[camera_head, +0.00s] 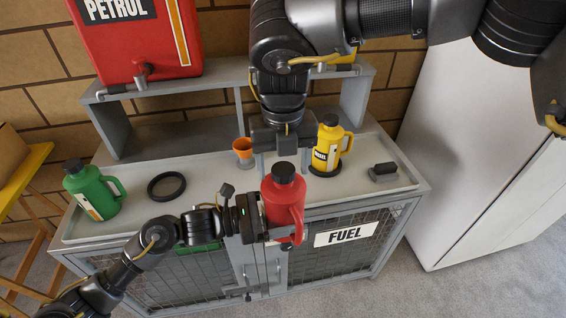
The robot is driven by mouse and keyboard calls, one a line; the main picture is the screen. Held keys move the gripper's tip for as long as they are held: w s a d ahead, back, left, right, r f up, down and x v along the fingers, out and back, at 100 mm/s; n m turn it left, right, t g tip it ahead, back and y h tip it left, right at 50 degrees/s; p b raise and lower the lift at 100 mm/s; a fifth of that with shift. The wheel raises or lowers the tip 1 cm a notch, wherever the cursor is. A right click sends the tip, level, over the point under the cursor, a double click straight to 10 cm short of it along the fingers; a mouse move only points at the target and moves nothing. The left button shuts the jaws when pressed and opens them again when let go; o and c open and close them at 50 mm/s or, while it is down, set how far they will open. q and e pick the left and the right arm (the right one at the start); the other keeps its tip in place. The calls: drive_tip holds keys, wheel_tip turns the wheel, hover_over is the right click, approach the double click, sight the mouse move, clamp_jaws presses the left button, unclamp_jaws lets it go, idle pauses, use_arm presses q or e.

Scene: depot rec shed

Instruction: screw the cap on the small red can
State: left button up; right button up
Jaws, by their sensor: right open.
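The small red can (285,200) is upright in front of the cabinet's worktop, with a black cap (284,172) on its top. I cannot tell how tight the cap sits. My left gripper (265,218) comes in from the left and is shut on the red can's side, holding it near the front edge. My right gripper (284,158) points down just behind and above the cap. Its fingers are apart, with nothing seen between them.
On the worktop (130,222) stand a green can (92,192), a black ring (166,186), an orange funnel (242,147), a yellow can (328,148) close right of my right gripper, and a black block (384,172). A red petrol tank (140,45) stands on the shelf behind.

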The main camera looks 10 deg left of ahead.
use_arm(q)
drive_tip(key=shift+r, duration=0.1)
use_arm(e)
drive_tip(key=shift+r, duration=0.1)
wheel_tip(320, 180, up, 12)
idle(0.4)
drive_tip(key=shift+w, duration=0.1)
idle(0.6)
